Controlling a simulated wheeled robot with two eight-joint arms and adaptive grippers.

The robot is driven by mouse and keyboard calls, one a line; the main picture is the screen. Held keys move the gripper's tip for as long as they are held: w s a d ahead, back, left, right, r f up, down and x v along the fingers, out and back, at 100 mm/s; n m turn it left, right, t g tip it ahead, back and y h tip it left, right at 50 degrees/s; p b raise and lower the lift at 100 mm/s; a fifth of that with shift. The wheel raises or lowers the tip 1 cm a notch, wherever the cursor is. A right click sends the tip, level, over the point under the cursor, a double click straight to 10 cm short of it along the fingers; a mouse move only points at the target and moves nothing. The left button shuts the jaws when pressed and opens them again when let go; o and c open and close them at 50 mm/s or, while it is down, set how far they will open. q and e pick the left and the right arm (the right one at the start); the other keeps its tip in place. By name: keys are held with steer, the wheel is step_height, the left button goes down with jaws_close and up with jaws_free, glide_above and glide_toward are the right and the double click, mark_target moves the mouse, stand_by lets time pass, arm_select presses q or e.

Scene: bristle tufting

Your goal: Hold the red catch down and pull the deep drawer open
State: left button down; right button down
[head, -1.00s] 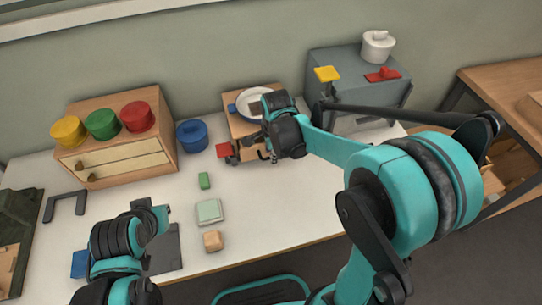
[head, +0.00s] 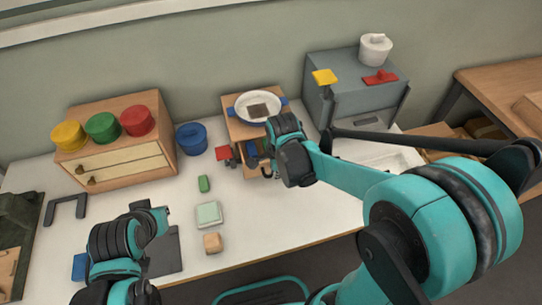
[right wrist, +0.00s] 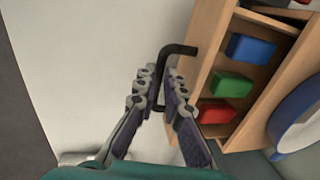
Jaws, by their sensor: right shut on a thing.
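The small wooden cabinet (head: 234,128) stands at the back middle of the table. The red catch (head: 222,153) is at its front left; I cannot tell whether it is pressed down. The deep drawer (right wrist: 203,75) stands out from the cabinet, with blue (right wrist: 250,48), green (right wrist: 231,84) and red (right wrist: 217,111) blocks inside. My right gripper (right wrist: 168,88) is shut on the drawer's black bar handle (right wrist: 178,49). In the head view, my right gripper (head: 268,170) partly hides the drawer front. My left gripper (head: 158,215) is low at the left, away from the catch; its fingers are unclear.
A blue pot (head: 192,138) and a wooden chest (head: 120,160) with coloured lids stand to the left. A grey cabinet (head: 345,100) stands right.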

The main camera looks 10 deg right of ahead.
steer(key=s+p, duration=0.1)
steer(key=s, duration=0.5)
steer(key=shift+s+d, duration=0.1)
steer(key=c, duration=1.6)
jaws_free()
steer(key=shift+r, duration=0.1)
step_height(320, 180, up, 12)
steer(key=s, duration=0.2)
steer(key=shift+f, duration=0.2)
